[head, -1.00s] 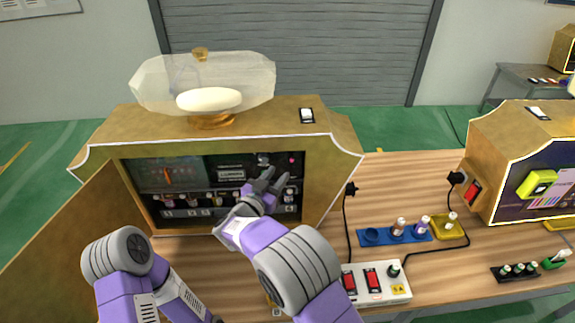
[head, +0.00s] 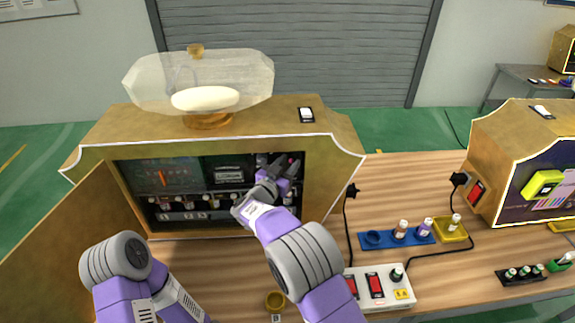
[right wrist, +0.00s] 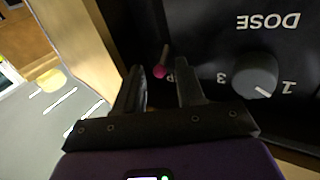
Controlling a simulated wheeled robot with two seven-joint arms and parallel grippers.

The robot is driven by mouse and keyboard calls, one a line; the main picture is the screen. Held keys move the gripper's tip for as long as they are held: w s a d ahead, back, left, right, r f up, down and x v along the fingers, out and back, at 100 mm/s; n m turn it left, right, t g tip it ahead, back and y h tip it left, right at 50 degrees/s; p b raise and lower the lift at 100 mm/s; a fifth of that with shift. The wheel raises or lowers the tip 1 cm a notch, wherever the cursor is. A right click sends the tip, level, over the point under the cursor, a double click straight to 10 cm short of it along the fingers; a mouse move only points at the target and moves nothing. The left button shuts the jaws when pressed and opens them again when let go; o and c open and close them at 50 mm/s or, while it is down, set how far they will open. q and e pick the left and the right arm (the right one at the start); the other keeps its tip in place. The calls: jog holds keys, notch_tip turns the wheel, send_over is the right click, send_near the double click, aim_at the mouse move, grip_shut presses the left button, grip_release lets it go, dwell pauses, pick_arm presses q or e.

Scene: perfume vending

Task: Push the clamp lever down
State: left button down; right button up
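The clamp lever shows in the right wrist view as a short dark rod with a magenta ball tip (right wrist: 160,71), beside a knob marked DOSE (right wrist: 254,76). My right gripper (right wrist: 160,85) is open there, its two fingers apart with the ball between and beyond their tips. I cannot tell whether either finger touches it. In the head view my right gripper (head: 284,168) reaches into the right part of the open gold machine (head: 250,135) and hides the lever. My left arm is at the lower left; its gripper is out of the frame.
The machine's open door (head: 60,235) stands at left. Several small bottles stand inside. To the right are a white power strip (head: 385,285), a blue tray (head: 373,246) and a yellow tray (head: 452,234). A gold cup (head: 275,300) sits below my right arm.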

grip_shut()
dwell(0.3)
jog(key=shift+s+f+m+t+h+b, duration=0.25)
jog(key=shift+f+m+t+h+b, duration=0.9)
jog(key=shift+b, duration=3.05)
jog(key=shift+s+f+m+t+h+b, duration=0.2)
jog(key=shift+f+m+t+h+b, duration=0.9)
jog(key=shift+b, duration=3.05)
jog(key=shift+f+m+g+h, duration=0.25)
jog(key=shift+m+g+h, duration=0.1)
jog(key=shift+m+g, duration=0.15)
